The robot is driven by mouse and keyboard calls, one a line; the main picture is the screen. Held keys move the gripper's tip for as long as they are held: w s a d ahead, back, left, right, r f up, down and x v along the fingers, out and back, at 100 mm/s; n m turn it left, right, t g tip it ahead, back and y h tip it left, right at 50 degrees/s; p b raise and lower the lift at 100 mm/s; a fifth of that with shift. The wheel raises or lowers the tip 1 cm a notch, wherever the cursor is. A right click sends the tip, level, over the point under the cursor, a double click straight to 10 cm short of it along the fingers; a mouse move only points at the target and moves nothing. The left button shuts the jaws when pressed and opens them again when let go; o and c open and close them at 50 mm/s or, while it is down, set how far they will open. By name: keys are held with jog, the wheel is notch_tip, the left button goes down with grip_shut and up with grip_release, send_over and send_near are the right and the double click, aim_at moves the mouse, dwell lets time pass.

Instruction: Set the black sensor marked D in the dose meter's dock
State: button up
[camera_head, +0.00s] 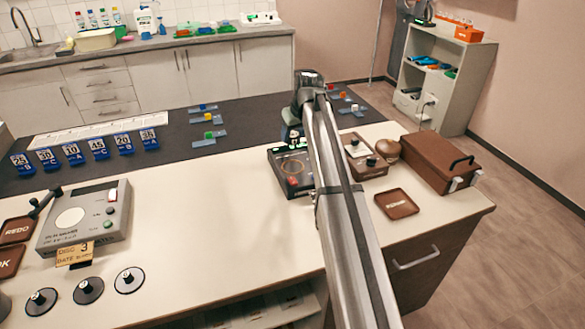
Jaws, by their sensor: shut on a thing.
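My gripper (292,137) is just beyond my arm's bent end, low over the back of a black box.
Right of my arm are a brown device (366,164) with black knobs, a brown tray (396,204) and a brown case (438,163). At left are a grey machine (84,217) and several knobbed discs (88,291). Blue numbered tags (98,148) stand behind. The middle counter (215,235) is clear.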

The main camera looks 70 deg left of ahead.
jog(key=shift+f, duration=5)
jog(key=shift+f, duration=0.1)
jog(key=o, duration=1.2)
jog(key=v, duration=1.2)
jog(key=shift+w, duration=0.15)
